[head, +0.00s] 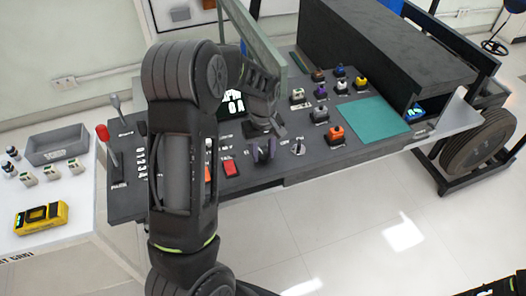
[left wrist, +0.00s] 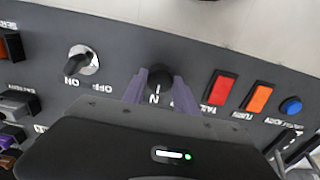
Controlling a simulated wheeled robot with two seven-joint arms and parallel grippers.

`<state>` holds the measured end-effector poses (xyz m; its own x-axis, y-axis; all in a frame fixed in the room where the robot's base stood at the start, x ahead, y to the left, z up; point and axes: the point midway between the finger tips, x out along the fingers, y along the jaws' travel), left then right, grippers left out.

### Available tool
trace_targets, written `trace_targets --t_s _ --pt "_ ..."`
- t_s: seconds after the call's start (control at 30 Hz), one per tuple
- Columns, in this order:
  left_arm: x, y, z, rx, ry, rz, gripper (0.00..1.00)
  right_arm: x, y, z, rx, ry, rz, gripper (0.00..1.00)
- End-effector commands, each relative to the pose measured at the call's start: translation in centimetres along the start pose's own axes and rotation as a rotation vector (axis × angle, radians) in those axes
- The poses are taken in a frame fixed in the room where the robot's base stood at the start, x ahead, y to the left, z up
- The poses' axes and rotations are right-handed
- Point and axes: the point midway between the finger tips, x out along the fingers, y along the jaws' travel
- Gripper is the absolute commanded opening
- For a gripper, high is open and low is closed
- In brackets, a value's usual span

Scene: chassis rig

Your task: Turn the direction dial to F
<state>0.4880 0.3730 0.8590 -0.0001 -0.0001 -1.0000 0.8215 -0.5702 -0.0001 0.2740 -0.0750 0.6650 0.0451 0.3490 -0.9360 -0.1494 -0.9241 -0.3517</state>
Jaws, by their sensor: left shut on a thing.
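The direction dial is a black round knob on the dark control panel, seen in the left wrist view (left wrist: 160,73). White letters are printed beside it; an N is readable, upside down, and the others are partly hidden. My left gripper (head: 265,152) reaches down onto the front part of the panel in the head view. Its purple fingers are shut on the dial, one on each side, as the left wrist view also shows (left wrist: 161,88). In the head view the dial is mostly hidden by the fingers. My right gripper is not in view.
An ON/OFF switch (left wrist: 83,60) sits close beside the dial. Red (left wrist: 219,88) and orange (left wrist: 258,97) rectangular buttons and a blue round button (left wrist: 291,106) lie on the other side. A red-knobbed lever (head: 103,133) stands at the panel's left. A teal mat (head: 368,120) lies right.

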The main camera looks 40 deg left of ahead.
Motion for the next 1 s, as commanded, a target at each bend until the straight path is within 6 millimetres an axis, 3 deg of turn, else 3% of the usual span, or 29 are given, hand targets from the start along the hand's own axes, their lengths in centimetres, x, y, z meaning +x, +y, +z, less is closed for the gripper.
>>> trace_targets --t_s 0.3,0.67,1.0 --pt "-0.03 0.0 -0.01 0.0 0.0 0.0 0.0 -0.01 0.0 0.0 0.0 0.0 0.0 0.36" --pt "0.0 0.0 -0.03 0.024 0.0 0.0 0.0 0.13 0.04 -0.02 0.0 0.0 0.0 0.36" --pt "0.07 0.06 -0.02 0.183 0.001 0.002 0.0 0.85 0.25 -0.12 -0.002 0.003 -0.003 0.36"
